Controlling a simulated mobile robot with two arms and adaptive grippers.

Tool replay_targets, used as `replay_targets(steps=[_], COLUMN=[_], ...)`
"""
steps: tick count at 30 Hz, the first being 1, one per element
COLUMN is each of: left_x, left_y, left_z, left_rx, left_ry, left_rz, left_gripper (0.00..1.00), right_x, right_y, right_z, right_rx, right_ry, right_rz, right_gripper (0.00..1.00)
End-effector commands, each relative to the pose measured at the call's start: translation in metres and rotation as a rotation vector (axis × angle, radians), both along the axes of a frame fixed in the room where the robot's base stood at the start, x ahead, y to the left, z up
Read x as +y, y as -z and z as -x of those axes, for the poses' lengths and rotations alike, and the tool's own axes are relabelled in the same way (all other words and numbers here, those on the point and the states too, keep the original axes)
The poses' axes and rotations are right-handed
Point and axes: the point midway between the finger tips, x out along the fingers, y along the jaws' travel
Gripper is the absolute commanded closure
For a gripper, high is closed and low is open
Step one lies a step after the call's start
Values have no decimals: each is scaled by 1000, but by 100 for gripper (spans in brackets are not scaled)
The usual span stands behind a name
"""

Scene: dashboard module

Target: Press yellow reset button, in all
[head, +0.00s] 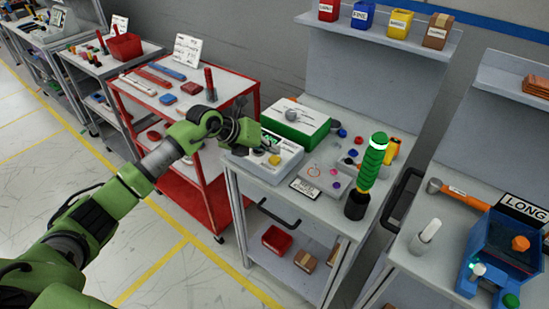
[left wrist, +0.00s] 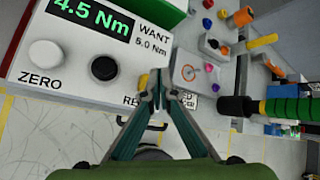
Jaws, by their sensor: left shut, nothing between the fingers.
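The grey-white tester (head: 289,163) stands on the grey bench. In the left wrist view, the tester (left wrist: 75,75) shows a display (left wrist: 93,14) reading 4.5 Nm, the text "WANT 5.0 Nm", a white ZERO button (left wrist: 45,53) and a black knob (left wrist: 104,68). A small part of the yellow button (left wrist: 143,81) shows just left of my fingertips, above a partly hidden label starting "RE". My left gripper (left wrist: 158,90) is shut and empty at the button's right side. I cannot tell whether it touches. In the head view, my left gripper (head: 256,143) is over the tester.
A green-handled tool (head: 372,163) stands upright in a black holder at the bench's right. A green case (head: 295,124) lies behind the tester. Small coloured knobs and a card (head: 305,188) lie to its right. A red cart (head: 160,98) stands at left.

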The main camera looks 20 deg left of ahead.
Motion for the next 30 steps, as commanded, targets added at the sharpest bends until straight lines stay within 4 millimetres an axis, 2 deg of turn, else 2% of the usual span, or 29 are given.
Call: replay_targets(steps=[12,30], left_x=[0,0], left_y=[9,12], left_z=[0,0], left_rx=[1,0], left_ry=[0,0], left_rz=[-1,0], left_gripper=[100,100], right_x=[0,0], right_y=[6,7], right_z=[0,0], right_rx=[0,0], right_ry=[0,0], right_rz=[0,0], right_gripper=[60,60])
